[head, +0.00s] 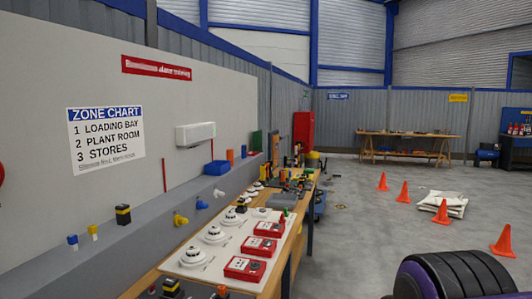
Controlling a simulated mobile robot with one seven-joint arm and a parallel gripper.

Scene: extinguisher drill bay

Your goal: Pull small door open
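No small door can be made out clearly from here. A tall red cabinet (303,131) stands at the far end of the left wall; whether it has a door, or whether that is open, is too small to tell. A closed-looking white box (196,134) is mounted on the wall, with no visible handle. My gripper is not in view.
A long bench (160,284) with a white board of detectors and red call points runs along the left wall. Orange cones (442,212) and stacked white sacks (444,202) lie on the floor at right. A wooden table (408,136) stands at the back. Open floor lies mid-picture.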

